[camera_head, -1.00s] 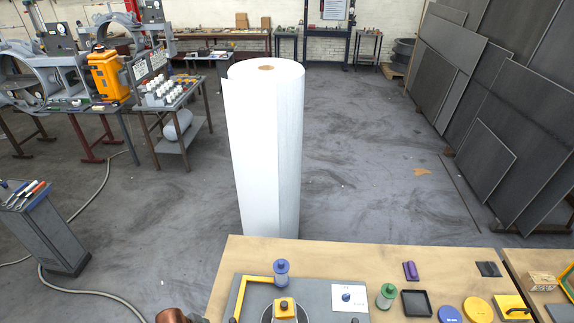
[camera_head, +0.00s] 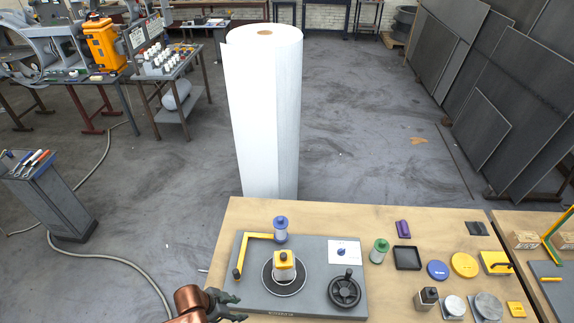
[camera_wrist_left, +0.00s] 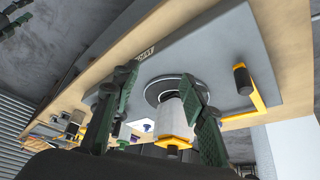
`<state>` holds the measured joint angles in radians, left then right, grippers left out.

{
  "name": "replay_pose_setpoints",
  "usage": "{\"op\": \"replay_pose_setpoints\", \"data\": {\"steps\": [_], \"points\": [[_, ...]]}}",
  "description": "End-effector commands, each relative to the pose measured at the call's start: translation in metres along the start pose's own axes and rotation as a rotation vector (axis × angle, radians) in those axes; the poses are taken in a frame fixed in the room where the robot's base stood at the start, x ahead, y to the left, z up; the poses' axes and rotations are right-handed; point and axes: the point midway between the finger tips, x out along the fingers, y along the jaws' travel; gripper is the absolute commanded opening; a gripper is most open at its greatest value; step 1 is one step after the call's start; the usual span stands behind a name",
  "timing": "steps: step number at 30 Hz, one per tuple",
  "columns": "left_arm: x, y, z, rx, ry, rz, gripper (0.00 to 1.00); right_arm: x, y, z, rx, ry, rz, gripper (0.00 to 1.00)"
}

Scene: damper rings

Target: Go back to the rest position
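My left gripper (camera_head: 230,306) hangs at the bench's near left edge in the head view, left of the grey base plate (camera_head: 318,290). In the left wrist view its two dark green fingers (camera_wrist_left: 158,112) stand apart with nothing clasped between them. Beyond them shows a pale piece with a yellow top (camera_wrist_left: 172,128), standing on the round black disc of the plate. This piece also shows in the head view (camera_head: 285,267), clear of the gripper.
The wooden bench (camera_head: 400,230) carries a yellow crank arm (camera_head: 258,236), a blue-topped spool (camera_head: 281,229), a black handwheel (camera_head: 345,289), a green-topped spool (camera_head: 379,250) and a black tray (camera_head: 407,257). A tall white roll (camera_head: 263,120) stands behind the bench.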

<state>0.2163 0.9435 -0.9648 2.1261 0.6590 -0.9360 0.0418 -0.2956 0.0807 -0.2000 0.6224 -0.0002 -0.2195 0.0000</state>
Motion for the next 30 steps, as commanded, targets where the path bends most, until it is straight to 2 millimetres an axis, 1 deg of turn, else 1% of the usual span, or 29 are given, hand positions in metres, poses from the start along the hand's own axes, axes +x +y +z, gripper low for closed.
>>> {"op": "replay_pose_setpoints", "data": {"steps": [1, 3, 7, 9, 11, 14, 16, 17, 18, 19, 21, 24, 30], "points": [[0.001, 0.009, -0.009, -0.011, 0.019, 0.001, 0.39, 0.000, 0.000, 0.000, 0.000, 0.000, 0.000, 0.49], [-0.001, 0.017, -0.019, -0.027, 0.040, -0.011, 0.39, 0.000, 0.000, 0.002, 0.001, -0.002, 0.000, 0.49], [-0.011, 0.025, -0.035, -0.085, 0.080, -0.050, 0.39, 0.000, -0.001, 0.008, 0.002, -0.010, -0.001, 0.49], [-0.021, 0.025, -0.040, -0.143, 0.101, -0.087, 0.39, 0.000, -0.001, 0.010, 0.002, -0.012, -0.001, 0.49], [-0.034, 0.023, -0.036, -0.217, 0.109, -0.131, 0.39, 0.000, -0.001, 0.009, 0.002, -0.012, -0.001, 0.49], [-0.060, 0.013, -0.008, -0.375, 0.092, -0.221, 0.39, 0.000, -0.001, 0.007, 0.002, -0.009, -0.001, 0.49], [-0.078, 0.009, 0.023, -0.485, 0.059, -0.278, 0.39, 0.000, -0.001, 0.005, 0.001, -0.007, -0.001, 0.49], [-0.086, 0.008, 0.036, -0.529, 0.042, -0.301, 0.39, 0.000, -0.001, 0.005, 0.001, -0.007, -0.001, 0.49], [-0.095, 0.008, 0.054, -0.583, 0.020, -0.328, 0.39, 0.000, -0.001, 0.005, 0.001, -0.007, -0.001, 0.49], [-0.101, 0.009, 0.067, -0.619, 0.002, -0.346, 0.39, 0.000, -0.001, 0.005, 0.001, -0.007, -0.001, 0.49], [-0.113, 0.013, 0.092, -0.693, -0.033, -0.380, 0.39, 0.000, -0.001, 0.006, 0.002, -0.008, -0.001, 0.49], [-0.129, 0.021, 0.125, -0.780, -0.084, -0.417, 0.39, 0.000, -0.001, 0.006, 0.002, -0.008, -0.001, 0.49], [-0.155, 0.043, 0.180, -0.926, -0.178, -0.474, 0.39, 0.000, -0.001, 0.005, 0.002, -0.006, -0.001, 0.49]]}}
